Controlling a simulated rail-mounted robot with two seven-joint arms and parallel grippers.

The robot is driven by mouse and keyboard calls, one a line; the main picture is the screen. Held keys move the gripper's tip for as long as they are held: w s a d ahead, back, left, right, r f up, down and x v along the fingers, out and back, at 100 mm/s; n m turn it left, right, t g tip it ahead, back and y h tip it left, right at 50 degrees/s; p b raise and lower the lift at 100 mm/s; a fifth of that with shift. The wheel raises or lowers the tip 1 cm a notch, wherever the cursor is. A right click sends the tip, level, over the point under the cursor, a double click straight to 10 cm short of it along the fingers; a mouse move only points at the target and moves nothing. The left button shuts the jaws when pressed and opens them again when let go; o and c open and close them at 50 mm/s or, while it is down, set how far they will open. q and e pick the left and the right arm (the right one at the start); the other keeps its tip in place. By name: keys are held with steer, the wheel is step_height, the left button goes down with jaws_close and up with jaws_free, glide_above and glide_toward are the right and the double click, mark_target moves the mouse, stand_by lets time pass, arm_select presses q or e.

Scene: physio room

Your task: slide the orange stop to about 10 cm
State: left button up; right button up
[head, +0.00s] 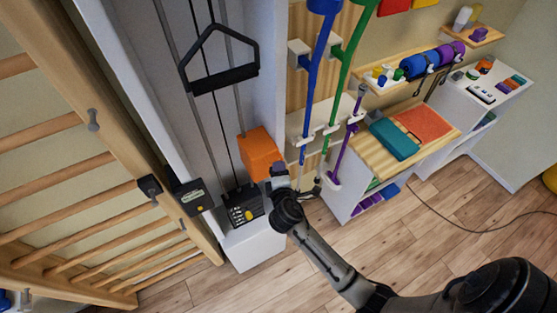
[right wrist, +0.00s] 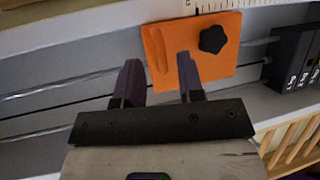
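The orange stop (head: 258,152) is a block on the vertical grey rail panel, just above the black weight stack. In the right wrist view the orange stop (right wrist: 220,65) shows a raised orange ridge (right wrist: 157,48) on one side and a black star knob (right wrist: 213,39) on the other. My right gripper (head: 280,174) is beside the stop in the head view. In the right wrist view my right gripper (right wrist: 160,66) is open, its dark fingers apart and pointing at the ridge; I cannot tell if they touch it. My left gripper is not in view.
A tick-marked scale (right wrist: 218,5) runs along the panel beside the stop. A black weight stack (head: 243,207) is below it, and a black pull handle (head: 220,65) hangs above. Wooden wall bars (head: 60,190) stand left; hung poles and straps (head: 330,90) are close on the right.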

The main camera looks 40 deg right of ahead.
mark_target(270, 159)
steer(key=shift+x, duration=2.35)
steer(key=shift+c, duration=0.3)
jaws_close()
